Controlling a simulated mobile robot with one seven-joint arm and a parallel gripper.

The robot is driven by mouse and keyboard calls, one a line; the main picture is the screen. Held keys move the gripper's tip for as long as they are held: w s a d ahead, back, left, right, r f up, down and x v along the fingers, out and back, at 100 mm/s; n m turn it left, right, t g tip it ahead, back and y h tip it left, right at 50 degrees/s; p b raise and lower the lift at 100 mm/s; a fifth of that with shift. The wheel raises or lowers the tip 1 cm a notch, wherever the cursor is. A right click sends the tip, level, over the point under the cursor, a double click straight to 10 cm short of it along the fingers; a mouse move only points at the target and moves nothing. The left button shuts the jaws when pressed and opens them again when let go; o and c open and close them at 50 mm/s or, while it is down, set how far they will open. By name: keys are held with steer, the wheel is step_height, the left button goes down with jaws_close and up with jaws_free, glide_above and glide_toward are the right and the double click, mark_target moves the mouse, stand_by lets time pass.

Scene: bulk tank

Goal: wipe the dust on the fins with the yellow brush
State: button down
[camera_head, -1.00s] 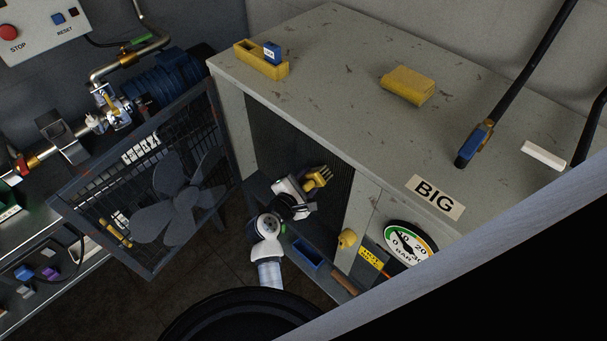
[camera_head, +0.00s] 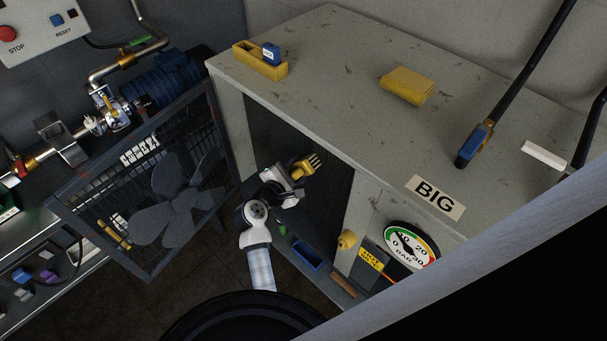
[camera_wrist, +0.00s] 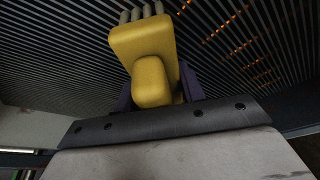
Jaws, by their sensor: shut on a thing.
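My gripper (camera_head: 295,172) is shut on the yellow brush (camera_head: 304,165) in front of the open cabinet front. In the wrist view the yellow brush (camera_wrist: 143,45) sits between my gripper's fingers (camera_wrist: 160,92), and its pale bristles point away toward the fins (camera_wrist: 60,60). The dark fins (camera_head: 326,190) show in the head view as a ribbed panel behind my gripper. Orange-brown specks (camera_wrist: 235,20) lie along the fins at the upper right of the wrist view, right of the brush. Whether the bristles touch the fins I cannot tell.
An open mesh door with a fan (camera_head: 180,195) stands left of the fins. A blue tray (camera_head: 306,256) and a yellow knob (camera_head: 347,240) are below and to the right. The gauge (camera_head: 411,244) is on the cabinet front. A yellow box (camera_head: 407,85) lies on top.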

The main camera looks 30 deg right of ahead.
steer(key=shift+w+a+b, duration=0.2)
steer(key=shift+w+a, duration=0.05)
steer(key=shift+w, duration=0.45)
steer(key=shift+w+a+b, duration=0.15)
steer(key=shift+w+a, duration=0.15)
steer(key=shift+w, duration=0.35)
steer(key=shift+w+a+b, duration=0.2)
steer(key=shift+w+a, duration=0.05)
steer(key=shift+w, duration=0.45)
steer(key=s+a, duration=0.2)
steer(key=a, duration=0.3)
steer(key=shift+a, duration=0.35)
steer(key=shift+s+a+b, duration=0.15)
steer(key=shift+s+a, duration=0.15)
steer(key=shift+a, duration=0.4)
steer(key=shift+s+a+b, duration=0.15)
steer(key=shift+s+a, duration=0.1)
steer(key=shift+a, duration=0.45)
